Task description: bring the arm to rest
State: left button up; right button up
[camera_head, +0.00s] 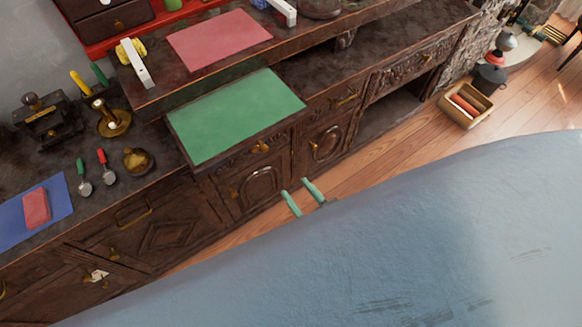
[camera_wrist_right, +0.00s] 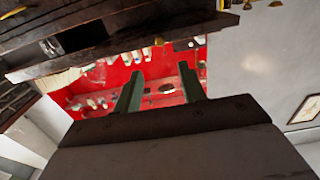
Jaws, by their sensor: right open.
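My right gripper (camera_head: 294,186) shows as two green fingers, parted and empty, in front of the dark carved cabinet (camera_head: 222,190). Its palm and arm are mostly hidden in the head view. In the right wrist view the fingers (camera_wrist_right: 160,72) stand apart with nothing between them. Behind them is a red backing (camera_wrist_right: 120,78) with small objects along it, too small to name. My left gripper is not in view.
A green mat (camera_head: 235,115) lies on the cabinet top, and a pink mat (camera_head: 220,40) lies on the raised shelf. A blue mat (camera_head: 55,205) with a red block (camera_head: 36,208) is at left. A crate (camera_head: 487,106) stands on the wooden floor (camera_head: 385,160).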

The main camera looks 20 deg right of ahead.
jog(key=shift+s, duration=0.1)
dwell(0.5)
jog(key=s+d+f+n+g, duration=0.1)
jog(key=s+f+g, duration=0.3)
jog(key=f, duration=0.6)
jog(key=s+d+f+g, duration=0.1)
jog(key=s+f+g, duration=0.2)
jog(key=f, duration=0.7)
jog(key=s+d+f+g+h, duration=0.1)
jog(key=s+d+f+g, duration=0.3)
jog(key=s+f, duration=0.3)
jog(key=s+d+f+g+h, duration=0.2)
jog(key=s+d+f+g, duration=0.3)
jog(key=s, duration=0.7)
jog(key=shift+s+f+g, duration=0.4)
jog(key=shift+f, duration=0.45)
